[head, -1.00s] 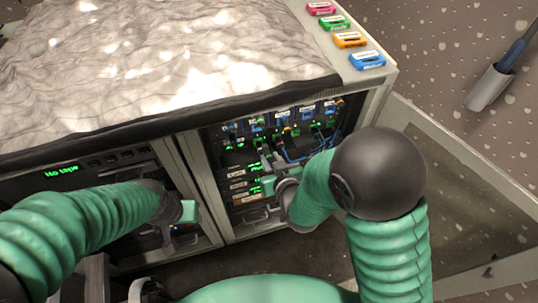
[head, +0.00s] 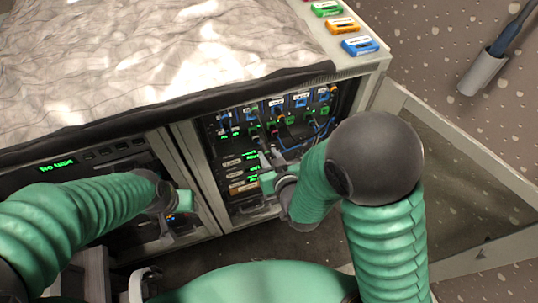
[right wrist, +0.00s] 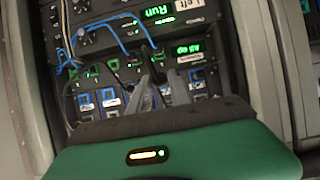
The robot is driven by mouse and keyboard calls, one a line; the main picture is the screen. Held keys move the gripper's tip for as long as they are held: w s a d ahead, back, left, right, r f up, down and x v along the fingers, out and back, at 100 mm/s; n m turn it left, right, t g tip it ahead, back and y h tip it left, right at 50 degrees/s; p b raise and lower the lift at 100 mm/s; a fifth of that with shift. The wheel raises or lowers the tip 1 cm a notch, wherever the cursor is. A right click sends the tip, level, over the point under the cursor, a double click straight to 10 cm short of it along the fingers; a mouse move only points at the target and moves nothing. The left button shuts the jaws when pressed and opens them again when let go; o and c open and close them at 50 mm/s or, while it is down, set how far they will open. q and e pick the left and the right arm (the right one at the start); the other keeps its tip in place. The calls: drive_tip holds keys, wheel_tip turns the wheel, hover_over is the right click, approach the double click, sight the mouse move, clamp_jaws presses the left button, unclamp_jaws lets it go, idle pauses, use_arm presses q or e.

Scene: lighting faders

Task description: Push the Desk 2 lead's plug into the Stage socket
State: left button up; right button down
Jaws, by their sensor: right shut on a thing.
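My right gripper (right wrist: 160,82) is inside the right rack bay, in front of the socket panel, and it shows small in the head view (head: 265,168). It is shut on what looks like a plug, mostly hidden between the fingers. A dark lead (right wrist: 140,28) runs close to the fingers in the right wrist view. I cannot read which lead or socket this is. Blue-framed sockets (right wrist: 86,102) and green-framed ones (right wrist: 94,70) line the panel, with small white labels. My left gripper (head: 178,207) hangs before the left bay; its fingers are unclear.
Blue leads (right wrist: 100,25) loop across the panel beside the gripper. Rack units with green displays (right wrist: 160,12) fill the bay. An open door (head: 445,170) stands to the right. A crumpled cover (head: 150,65) and coloured boxes (head: 360,46) lie on top.

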drive_tip(key=shift+w+d+p, duration=0.2)
drive_tip(key=shift+d+p, duration=0.15)
drive_tip(key=shift+d, duration=0.45)
drive_tip(key=shift+w+d+p, duration=0.25)
drive_tip(key=shift+d+p, duration=0.05)
drive_tip(key=shift+d, duration=0.55)
drive_tip(key=shift+w+d+p, duration=0.2)
drive_tip(key=shift+d+p, duration=0.15)
drive_tip(key=shift+d, duration=0.45)
drive_tip(key=shift+w+d, duration=0.2)
drive_tip(key=shift+d, duration=0.6)
drive_tip(key=shift+w+d, duration=0.25)
drive_tip(key=shift+d, duration=0.55)
drive_tip(key=shift+w+d, duration=0.2)
drive_tip(key=shift+d, duration=0.6)
drive_tip(key=shift+w+d, duration=0.2)
drive_tip(key=shift+d, duration=0.6)
drive_tip(key=shift+w+d, duration=0.25)
drive_tip(key=shift+d, duration=0.6)
drive_tip(key=shift+w+d, duration=0.2)
drive_tip(key=shift+d, duration=0.6)
